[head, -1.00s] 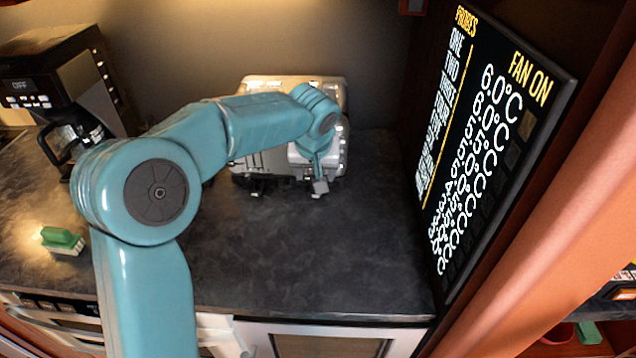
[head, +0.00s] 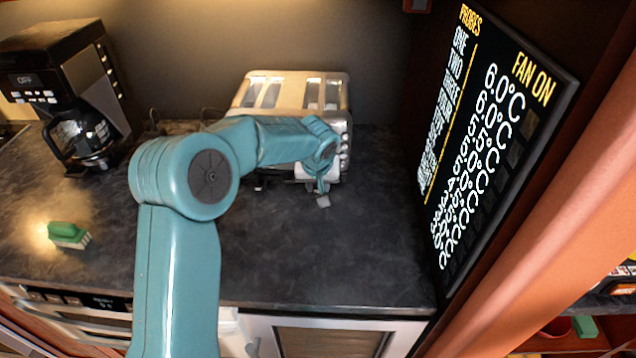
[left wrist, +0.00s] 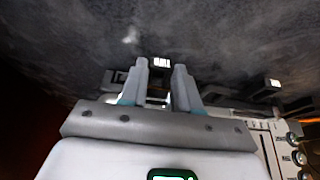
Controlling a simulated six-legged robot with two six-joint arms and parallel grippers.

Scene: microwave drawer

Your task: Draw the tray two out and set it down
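A silver toaster (head: 290,95) stands at the back wall in the head view, knobs along its right side. Part of it shows in the left wrist view (left wrist: 268,135). My left gripper (head: 322,198) is low at its front right corner. In the left wrist view the gripper's two fingers (left wrist: 160,76) are apart, with a gap between them. A small pale tab (left wrist: 161,62) shows just past the fingertips; contact cannot be told. A similar pale tab (left wrist: 275,83) is further right. No tray can be clearly told from the toaster; its lower front is partly hidden by my arm.
A coffee maker (head: 60,75) with a glass pot (head: 85,138) stands at the back left. A green brush (head: 68,234) lies on the dark counter (head: 330,265). A display panel (head: 490,130) bounds the right side.

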